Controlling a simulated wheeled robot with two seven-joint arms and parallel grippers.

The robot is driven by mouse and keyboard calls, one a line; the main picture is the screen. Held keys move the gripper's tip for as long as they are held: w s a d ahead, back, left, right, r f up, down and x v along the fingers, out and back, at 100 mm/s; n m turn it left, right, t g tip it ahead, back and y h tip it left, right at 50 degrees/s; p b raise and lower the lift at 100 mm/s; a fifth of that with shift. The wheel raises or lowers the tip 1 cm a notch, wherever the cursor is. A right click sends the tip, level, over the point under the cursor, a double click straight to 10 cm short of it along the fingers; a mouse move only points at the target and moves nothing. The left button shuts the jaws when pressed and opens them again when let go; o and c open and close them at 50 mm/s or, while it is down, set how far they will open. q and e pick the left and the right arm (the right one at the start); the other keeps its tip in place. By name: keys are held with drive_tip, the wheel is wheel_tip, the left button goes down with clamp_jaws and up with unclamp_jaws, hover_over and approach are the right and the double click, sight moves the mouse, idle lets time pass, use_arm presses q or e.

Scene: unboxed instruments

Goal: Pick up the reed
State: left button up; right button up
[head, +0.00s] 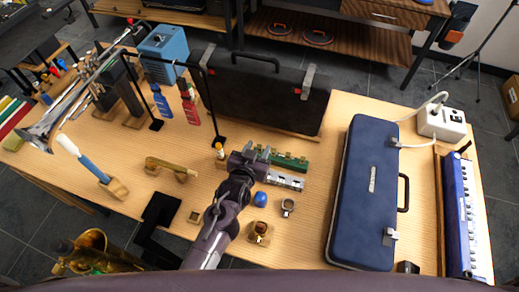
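My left gripper (258,154) is over the middle of the wooden table, just in front of the black case. Its two fingertips look apart, with nothing visible between them. A green harmonica-like instrument (289,161) and a silver one (285,180) lie just to its right, partly behind it. I cannot pick out the reed with certainty. A small tan square piece (195,216) lies near the table's front edge, left of my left forearm, and is too small to identify. My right gripper is not in view.
A large black case (262,95) stands behind the gripper. A blue case (366,190) and a blue keyboard instrument (460,215) fill the right side. A blue item (260,199) and a silver ring (288,206) lie close right of my arm.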

use_arm(q)
clamp_jaws()
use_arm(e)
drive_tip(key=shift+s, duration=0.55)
use_arm(q)
drive_tip(key=shift+r, duration=0.1)
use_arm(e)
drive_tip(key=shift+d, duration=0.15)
